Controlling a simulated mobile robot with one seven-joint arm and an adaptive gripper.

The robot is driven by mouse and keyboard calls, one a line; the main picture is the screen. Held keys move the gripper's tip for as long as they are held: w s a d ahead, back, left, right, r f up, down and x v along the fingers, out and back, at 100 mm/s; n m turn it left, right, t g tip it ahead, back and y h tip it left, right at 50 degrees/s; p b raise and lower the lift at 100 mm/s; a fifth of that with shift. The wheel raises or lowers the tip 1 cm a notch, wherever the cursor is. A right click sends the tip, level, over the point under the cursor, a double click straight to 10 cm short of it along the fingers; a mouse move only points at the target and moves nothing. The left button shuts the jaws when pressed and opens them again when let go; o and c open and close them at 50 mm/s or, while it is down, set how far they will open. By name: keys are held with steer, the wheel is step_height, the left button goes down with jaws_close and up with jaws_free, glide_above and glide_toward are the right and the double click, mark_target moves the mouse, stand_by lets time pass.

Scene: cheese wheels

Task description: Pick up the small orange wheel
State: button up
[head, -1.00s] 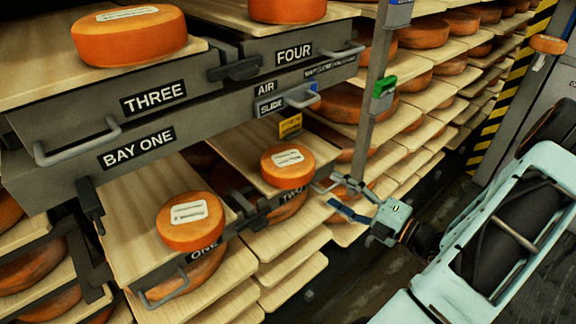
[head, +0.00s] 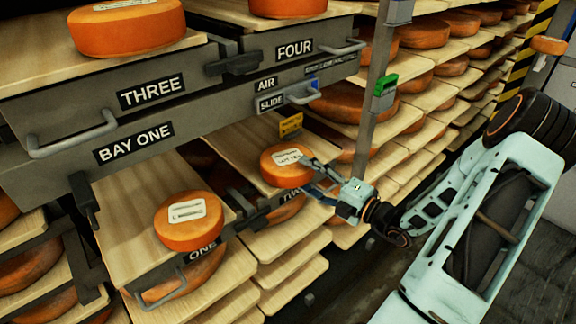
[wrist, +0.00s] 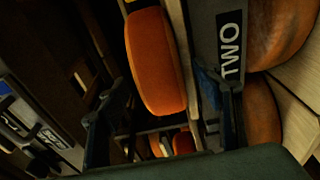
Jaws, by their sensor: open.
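A small orange wheel (head: 286,168) with a white label on top lies flat on the wooden board marked TWO (head: 262,140), near its front end. In the wrist view the same wheel (wrist: 155,65) appears upright, ahead of and between my two open fingers. My gripper (head: 316,178) is open and empty. Its fingers are at the right side of the wheel, one partly in front of it in the head view. I cannot tell whether they touch it.
Another labelled orange wheel (head: 188,221) sits on the board marked ONE. The grey drawer front marked BAY ONE (head: 200,128) overhangs above and left. A grey rack post (head: 375,110) stands behind my gripper. More wheels fill shelves at the right.

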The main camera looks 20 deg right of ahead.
steer(key=shift+c, duration=0.6)
jaws_close()
steer(key=shift+r, duration=0.2)
steer(key=shift+r, duration=0.1)
